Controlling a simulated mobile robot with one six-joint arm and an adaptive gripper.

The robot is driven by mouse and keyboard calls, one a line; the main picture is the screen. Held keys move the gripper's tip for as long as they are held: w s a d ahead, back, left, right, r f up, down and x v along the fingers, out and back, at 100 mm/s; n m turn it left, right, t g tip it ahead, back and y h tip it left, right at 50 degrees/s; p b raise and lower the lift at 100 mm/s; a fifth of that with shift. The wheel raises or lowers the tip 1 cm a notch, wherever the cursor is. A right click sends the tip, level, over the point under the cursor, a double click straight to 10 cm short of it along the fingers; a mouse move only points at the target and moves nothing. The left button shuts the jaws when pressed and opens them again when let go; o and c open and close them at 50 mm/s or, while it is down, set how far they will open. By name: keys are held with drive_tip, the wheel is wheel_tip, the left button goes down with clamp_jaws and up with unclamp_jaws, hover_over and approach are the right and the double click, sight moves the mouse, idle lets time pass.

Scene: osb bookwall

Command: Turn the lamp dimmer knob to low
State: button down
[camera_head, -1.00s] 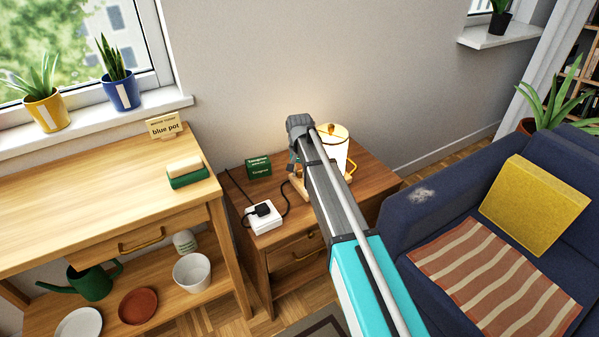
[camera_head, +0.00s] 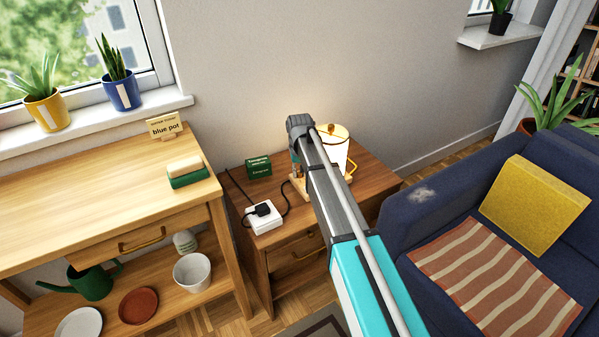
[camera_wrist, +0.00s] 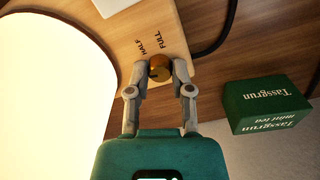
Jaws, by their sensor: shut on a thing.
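The lamp (camera_head: 338,148) stands lit on the wooden side table, partly hidden behind my arm in the head view. In the wrist view its bright shade (camera_wrist: 50,80) fills the left side. The brass dimmer knob (camera_wrist: 160,68) sits on the lamp's wooden base (camera_wrist: 140,32), beside the printed words HALF and FULL. My gripper (camera_wrist: 160,76) has its two fingers shut on the knob, one on each side. Any marking for low is not visible, and the knob's pointer cannot be made out. The fingers are hidden in the head view.
A green Tassgrun box (camera_wrist: 268,104) stands close to the gripper's right in the wrist view. A white socket block (camera_head: 264,217) with a black plug and cable lies on the side table (camera_head: 377,180). The sofa (camera_head: 400,215) is at the right.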

drive_tip(key=shift+n, duration=1)
drive_tip(key=c, duration=0.5)
unclamp_jaws()
